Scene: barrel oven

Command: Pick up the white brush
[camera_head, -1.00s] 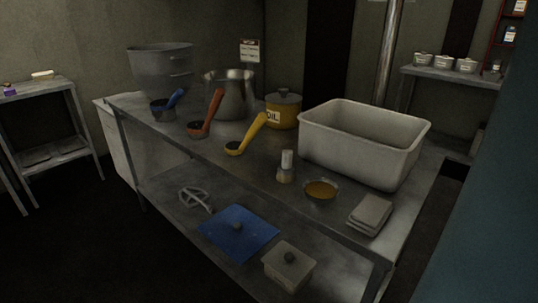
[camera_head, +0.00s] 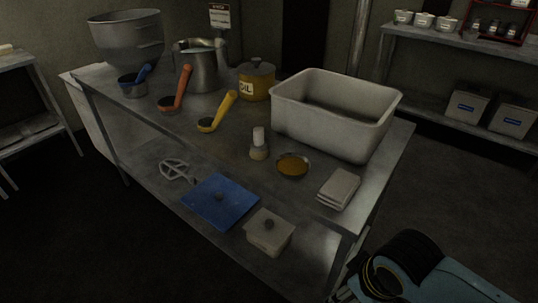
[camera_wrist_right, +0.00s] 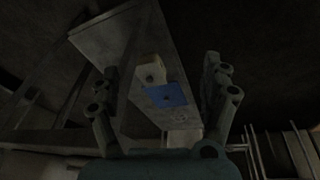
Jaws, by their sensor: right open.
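The white brush (camera_head: 258,143) stands upright on the steel table, with a white handle on top and a beige lower part. It is left of a small bowl of orange-brown contents (camera_head: 293,166). My right arm shows at the bottom right of the head view, below and right of the table and well apart from the brush. In the right wrist view my right gripper (camera_wrist_right: 163,95) is open and empty, its fingers wide apart. I cannot make out the brush there. My left gripper is not in view.
The steel table (camera_head: 225,150) holds a large white tub (camera_head: 330,128), yellow ladle (camera_head: 217,112), orange ladle (camera_head: 178,92), oil pot (camera_head: 257,82) and folded cloths (camera_head: 339,188). The lower shelf holds a blue lid (camera_head: 220,200) and a lidded box (camera_head: 269,231).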

